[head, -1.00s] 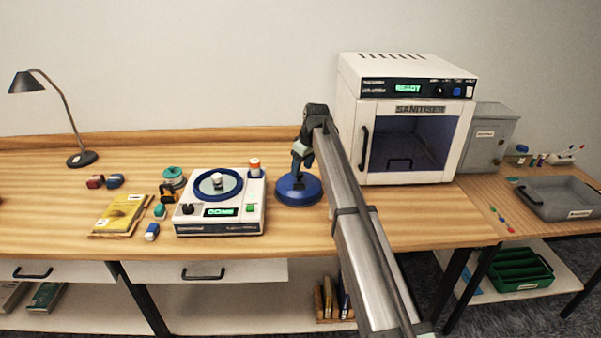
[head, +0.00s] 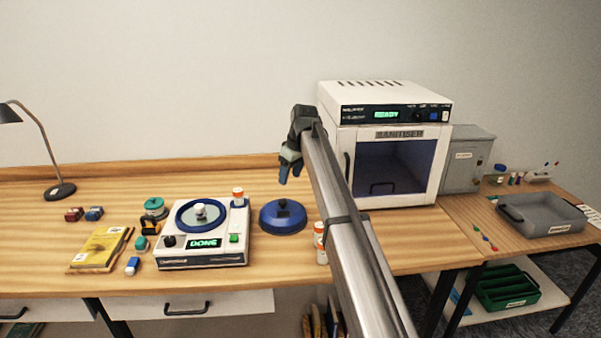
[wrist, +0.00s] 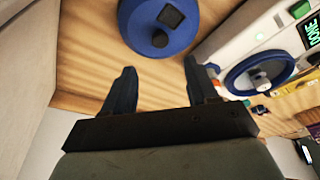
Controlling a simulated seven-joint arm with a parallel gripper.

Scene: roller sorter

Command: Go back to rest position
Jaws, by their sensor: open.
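My gripper (head: 291,171) is raised above the table, behind and above the blue lid (head: 283,217). In the wrist view my gripper (wrist: 158,78) shows two dark fingers spread apart with nothing between them. The white roller machine (head: 204,256) stands left of the lid. Its display reads DONE, and a white piece (head: 201,210) sits inside its blue ring.
The white sanitiser (head: 385,165) stands to the right, door shut, display READY. White-and-orange bottles (head: 320,243) stand beside my arm. A yellow book (head: 100,250), small blocks and a lamp (head: 60,190) are on the left. A grey tray (head: 545,228) lies far right.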

